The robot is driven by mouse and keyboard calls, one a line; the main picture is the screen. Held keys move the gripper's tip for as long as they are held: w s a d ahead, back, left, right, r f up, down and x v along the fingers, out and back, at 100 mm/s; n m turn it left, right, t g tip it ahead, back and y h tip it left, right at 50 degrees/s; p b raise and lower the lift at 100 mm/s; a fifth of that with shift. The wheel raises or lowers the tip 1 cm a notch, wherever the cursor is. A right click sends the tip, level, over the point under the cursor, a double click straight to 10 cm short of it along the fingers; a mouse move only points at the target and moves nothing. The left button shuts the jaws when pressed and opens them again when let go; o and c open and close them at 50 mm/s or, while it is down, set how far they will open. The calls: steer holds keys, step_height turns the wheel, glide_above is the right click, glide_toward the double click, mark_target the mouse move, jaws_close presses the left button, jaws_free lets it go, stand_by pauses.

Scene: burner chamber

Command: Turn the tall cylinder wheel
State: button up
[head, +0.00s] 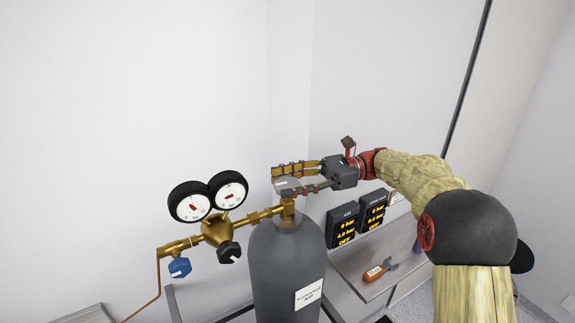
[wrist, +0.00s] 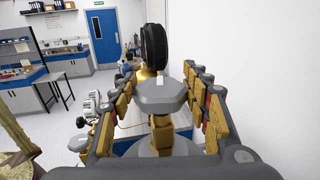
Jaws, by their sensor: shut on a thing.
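The tall grey cylinder (head: 288,260) stands upright against the wall, with a brass valve (head: 288,206) on top. Its grey wheel (wrist: 160,96) sits on the brass stem and shows between my fingers in the wrist view; in the head view my fingers partly cover it (head: 287,185). My gripper (head: 298,178) reaches in from the right at the height of the wheel, its two fingers on either side of it. It is shut on the wheel. In the wrist view the fingers (wrist: 162,98) flank the wheel left and right.
Two round gauges (head: 208,195) and a brass regulator (head: 217,230) with a black knob and a blue knob (head: 180,267) are left of the cylinder. Two black displays (head: 358,220) and an orange-handled tool (head: 379,270) are right of it. The wall is close behind.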

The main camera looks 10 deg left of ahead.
steer(key=shift+r+n+g+h+p, duration=0.35)
steer(key=shift+g+p, duration=0.25)
steer(key=shift+p, duration=1.55)
steer(key=shift+f+n+g+p, duration=0.25)
steer(key=shift+f+g+p, duration=0.05)
steer(key=shift+p, duration=0.55)
steer(key=o, duration=1.1)
steer(key=shift+o, duration=0.3)
steer(key=b, duration=0.4)
steer(key=shift+f+t, duration=0.35)
steer(key=shift+t, duration=0.05)
steer(key=m+t+y+b, duration=0.2)
steer(key=m+t+b, duration=0.1)
steer(key=b, duration=1)
steer(key=shift+t, duration=0.4)
steer(key=m+t+b, duration=0.2)
steer(key=b, duration=0.4)
steer(key=shift+t+b, duration=0.3)
steer(key=shift+t, duration=0.1)
